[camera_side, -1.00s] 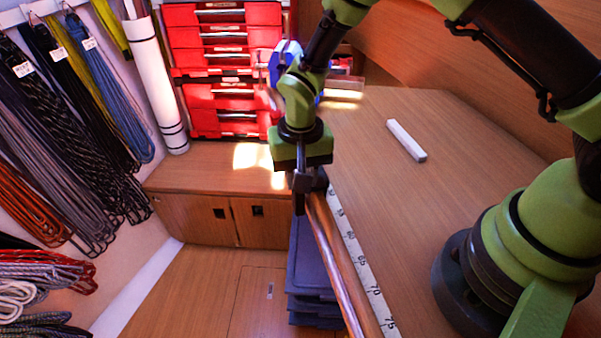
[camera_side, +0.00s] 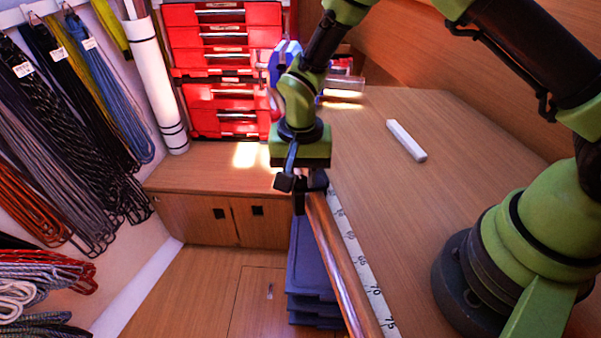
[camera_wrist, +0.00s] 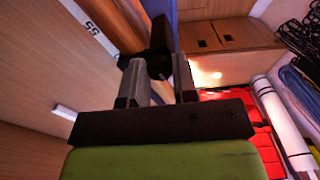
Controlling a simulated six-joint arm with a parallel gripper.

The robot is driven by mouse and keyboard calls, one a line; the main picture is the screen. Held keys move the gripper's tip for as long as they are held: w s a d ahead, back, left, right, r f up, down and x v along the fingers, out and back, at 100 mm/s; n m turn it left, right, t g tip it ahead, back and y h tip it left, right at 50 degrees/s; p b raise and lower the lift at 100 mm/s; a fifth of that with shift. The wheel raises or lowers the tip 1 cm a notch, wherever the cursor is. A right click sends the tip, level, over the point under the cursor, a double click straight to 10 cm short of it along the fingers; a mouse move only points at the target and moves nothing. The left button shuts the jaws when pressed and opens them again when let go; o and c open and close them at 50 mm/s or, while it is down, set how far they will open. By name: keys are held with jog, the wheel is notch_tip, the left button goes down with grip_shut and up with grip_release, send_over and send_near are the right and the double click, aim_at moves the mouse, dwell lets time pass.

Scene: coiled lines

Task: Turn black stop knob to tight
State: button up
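The black stop knob (camera_wrist: 159,66) shows as a dark shape between and beyond my fingertips in the wrist view. In the side view a dark fitting (camera_side: 318,180) sits at the upper end of the rail, partly hidden by my gripper. My gripper (camera_side: 298,180) points down there, beside the edge of the wooden top. In the wrist view my gripper (camera_wrist: 158,72) has its two grey fingers apart, one on each side of the knob. I cannot tell whether they press on it.
A wooden rail (camera_side: 340,262) and a measuring strip (camera_side: 358,260) run along the worktop's edge. A white bar (camera_side: 406,140) lies on the worktop (camera_side: 450,120). Blue-grey bins (camera_side: 310,270) stand below the rail. Red drawers (camera_side: 222,40) and coiled lines (camera_side: 60,130) are farther off.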

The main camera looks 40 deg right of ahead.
jog(key=o, duration=0.4)
jog(key=shift+r, duration=0.1)
notch_tip(320, 180, up, 10)
dwell(0.3)
notch_tip(320, 180, up, 9)
jog(key=n+t+y, duration=0.1)
jog(key=t, duration=0.1)
send_over(301, 179)
jog(key=s+d, duration=0.3)
jog(key=s+d+r+n+t, duration=0.1)
jog(key=s+r+t, duration=0.1)
jog(key=s+r, duration=0.2)
jog(key=s+d+r+n+t+y, duration=0.1)
jog(key=s+d+r+n+t, duration=0.1)
jog(key=s, duration=0.9)
jog(key=shift+s+d+r+n+t, duration=0.25)
jog(key=shift+r+t, duration=0.35)
jog(key=shift+r, duration=0.3)
